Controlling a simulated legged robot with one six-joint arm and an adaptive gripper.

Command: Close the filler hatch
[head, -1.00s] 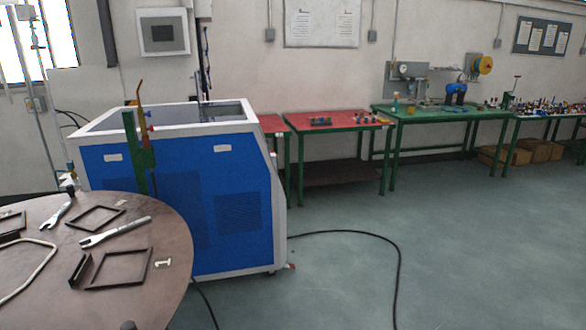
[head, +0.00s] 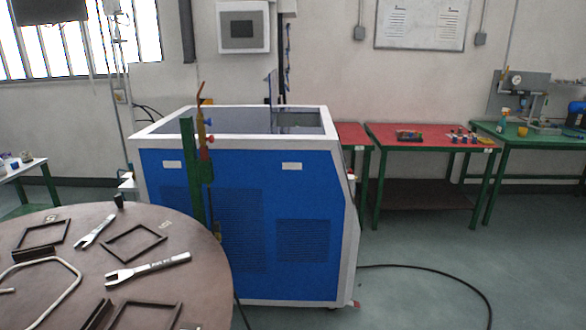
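A blue and white machine cabinet, likely the generator (head: 250,190), stands in the middle of the head view beyond a round table. Its top has a white rim around dark panels. A thin dark panel (head: 272,88) stands upright at the back of the top; I cannot tell whether it is the filler hatch. A green post with red and blue fittings (head: 196,160) stands in front of the cabinet's left half. My gripper and arm are not in view.
The round brown table (head: 205,265) with wrenches (head: 148,268) and metal frames fills the lower left. A black cable (head: 440,272) lies on the floor right of the cabinet. Red-topped (head: 430,136) and green-topped benches line the back wall. Open floor lies at right.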

